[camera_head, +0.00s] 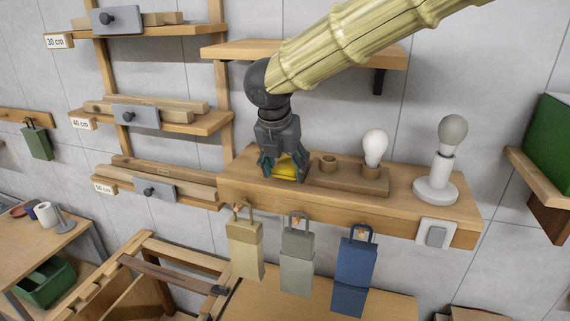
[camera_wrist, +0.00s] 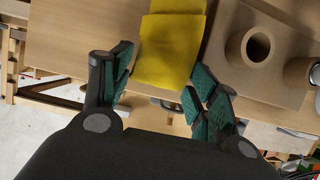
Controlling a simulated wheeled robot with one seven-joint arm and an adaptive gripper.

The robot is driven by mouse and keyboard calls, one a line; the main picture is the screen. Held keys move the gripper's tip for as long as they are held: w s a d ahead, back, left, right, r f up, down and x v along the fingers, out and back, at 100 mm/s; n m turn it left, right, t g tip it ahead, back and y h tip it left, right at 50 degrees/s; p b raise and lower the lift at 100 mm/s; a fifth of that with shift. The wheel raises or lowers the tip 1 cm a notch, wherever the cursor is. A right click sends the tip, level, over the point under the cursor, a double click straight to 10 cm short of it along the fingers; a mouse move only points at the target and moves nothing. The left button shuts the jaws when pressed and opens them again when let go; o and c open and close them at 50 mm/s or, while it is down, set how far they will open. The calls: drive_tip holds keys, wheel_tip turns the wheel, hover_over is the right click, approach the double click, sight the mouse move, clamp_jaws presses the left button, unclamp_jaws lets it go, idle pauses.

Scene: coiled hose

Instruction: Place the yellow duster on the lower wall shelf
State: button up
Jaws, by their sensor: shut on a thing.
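The yellow duster (camera_head: 286,173) is at the left part of the lower wall shelf (camera_head: 405,207), between the fingers of my gripper (camera_head: 283,166). In the wrist view the folded duster (camera_wrist: 168,50) lies between the green finger pads of my gripper (camera_wrist: 160,78), over the wooden shelf top (camera_wrist: 85,35). My gripper points down and is shut on the duster. The fingers hide part of it in the head view. I cannot tell whether its underside touches the shelf.
A wooden block with holes (camera_head: 345,180) stands just right of the duster, holding a bulb (camera_head: 375,148). A lamp (camera_head: 445,165) stands farther right. The upper shelf (camera_head: 225,50) is behind my arm. Several bags (camera_head: 297,265) hang along the lower shelf's front.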

drive_tip(key=shift+f, duration=0.2)
drive_tip(key=o, duration=1)
drive_tip(key=shift+r, duration=0.1)
drive_tip(key=shift+b+v, duration=1.55)
drive_tip(key=shift+v, duration=2.7)
drive_tip(key=shift+w, duration=0.1)
